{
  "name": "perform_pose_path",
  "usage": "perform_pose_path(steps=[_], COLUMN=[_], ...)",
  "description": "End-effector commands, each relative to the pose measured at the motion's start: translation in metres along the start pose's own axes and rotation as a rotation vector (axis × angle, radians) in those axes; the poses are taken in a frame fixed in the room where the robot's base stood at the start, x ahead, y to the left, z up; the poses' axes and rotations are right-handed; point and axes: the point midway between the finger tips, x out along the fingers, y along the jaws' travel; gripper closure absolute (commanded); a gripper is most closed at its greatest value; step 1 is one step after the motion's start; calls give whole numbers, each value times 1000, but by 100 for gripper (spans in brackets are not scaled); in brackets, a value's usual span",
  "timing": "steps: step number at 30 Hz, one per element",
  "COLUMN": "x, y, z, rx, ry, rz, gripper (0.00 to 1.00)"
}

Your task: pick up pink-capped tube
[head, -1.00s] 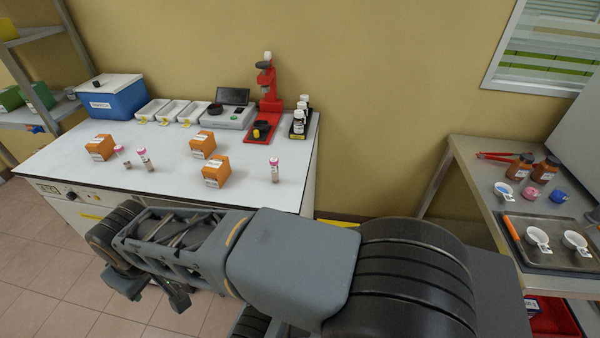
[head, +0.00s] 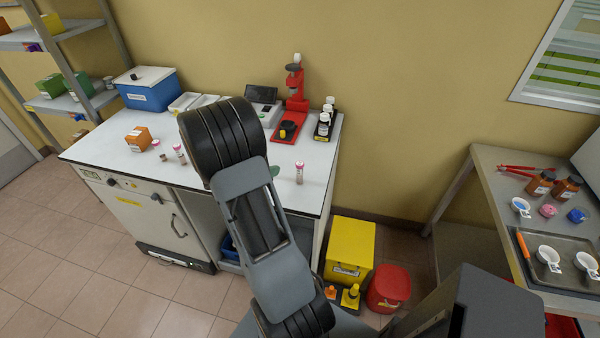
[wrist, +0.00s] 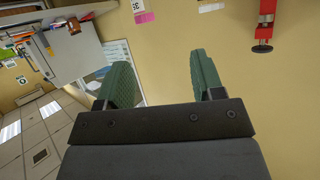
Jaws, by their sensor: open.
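One pink-capped tube (head: 299,172) stands upright near the right end of the white bench (head: 110,163). Another pink-capped tube (head: 180,154) stands on the left part of the bench. A pink cap (head: 156,143) shows just left of it, with a small vial (head: 163,157) close by. My gripper (wrist: 160,68) shows in the wrist view with its two green fingers apart and nothing between them. No tube shows in that view.
An orange box (head: 138,139) sits on the bench's left part. A blue bin (head: 148,90), a red stand (head: 293,105) and a bottle rack (head: 325,125) line the back. A yellow bin (head: 350,250) and red bin (head: 389,288) are on the floor. A side table (head: 486,165) stands right.

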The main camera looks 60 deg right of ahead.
Motion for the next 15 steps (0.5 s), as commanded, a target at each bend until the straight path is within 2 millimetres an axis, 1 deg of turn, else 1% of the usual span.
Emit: perform_pose_path(steps=[3,6,12,15], x=[16,35,69,81], y=[12,18,20,21], z=[-1,-1,-2,-2], rx=[-8,-10,-9,-9], ry=[16,21,21,20], rz=[78,99,96,94], gripper=[38,38,38,38])
